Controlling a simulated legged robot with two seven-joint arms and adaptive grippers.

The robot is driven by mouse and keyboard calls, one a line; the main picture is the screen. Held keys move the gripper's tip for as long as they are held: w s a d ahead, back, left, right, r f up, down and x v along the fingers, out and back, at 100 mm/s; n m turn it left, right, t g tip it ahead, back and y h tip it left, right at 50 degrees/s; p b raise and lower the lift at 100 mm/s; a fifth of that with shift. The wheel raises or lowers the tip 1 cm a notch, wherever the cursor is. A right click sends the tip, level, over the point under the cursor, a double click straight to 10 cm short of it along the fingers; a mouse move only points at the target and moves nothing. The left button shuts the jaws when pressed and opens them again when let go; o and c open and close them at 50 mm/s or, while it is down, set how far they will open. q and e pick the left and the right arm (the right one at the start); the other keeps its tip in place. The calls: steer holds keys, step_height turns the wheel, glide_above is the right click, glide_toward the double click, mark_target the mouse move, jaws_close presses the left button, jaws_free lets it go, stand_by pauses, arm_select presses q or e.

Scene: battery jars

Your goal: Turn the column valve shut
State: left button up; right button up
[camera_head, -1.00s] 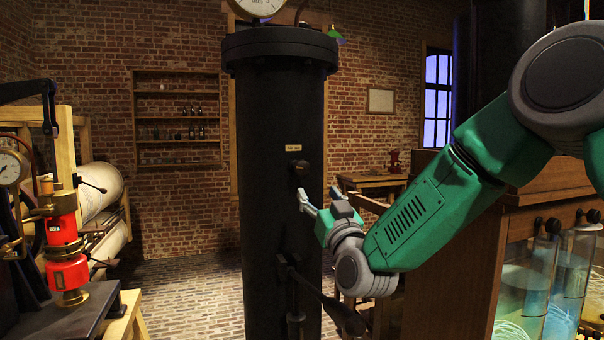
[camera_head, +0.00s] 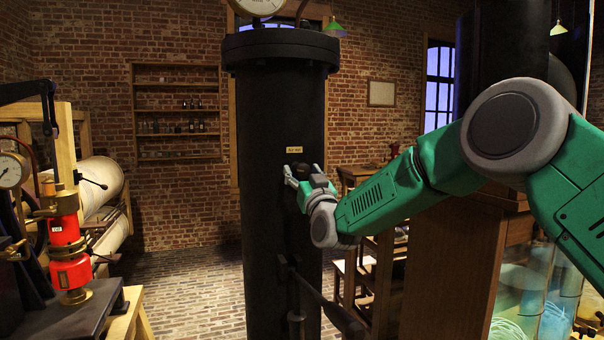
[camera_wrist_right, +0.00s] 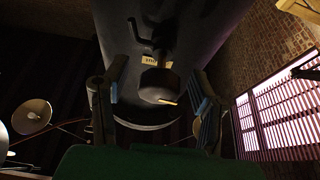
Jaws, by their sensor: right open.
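The black column (camera_head: 282,210) stands upright in the middle of the head view, with a small brass label (camera_head: 294,150) on it. My right gripper (camera_head: 300,174) is at the column's front, just below the label, and hides the valve knob there. In the right wrist view the dark valve knob (camera_wrist_right: 158,86), with a pale mark on its edge, sits between the two open fingers of my right gripper (camera_wrist_right: 156,100). The fingers are on both sides of it, with gaps that look clear. The label (camera_wrist_right: 155,60) shows beyond the knob. My left gripper is not in view.
A lever (camera_head: 325,300) sticks out from the column below my gripper. A round gauge (camera_head: 258,6) tops the column. A red apparatus (camera_head: 68,252) stands on a bench at the left. Glass jars (camera_head: 530,290) stand in a wooden cabinet at the right. Brick floor is clear at the left.

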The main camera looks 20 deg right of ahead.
steer(key=c, duration=1.2)
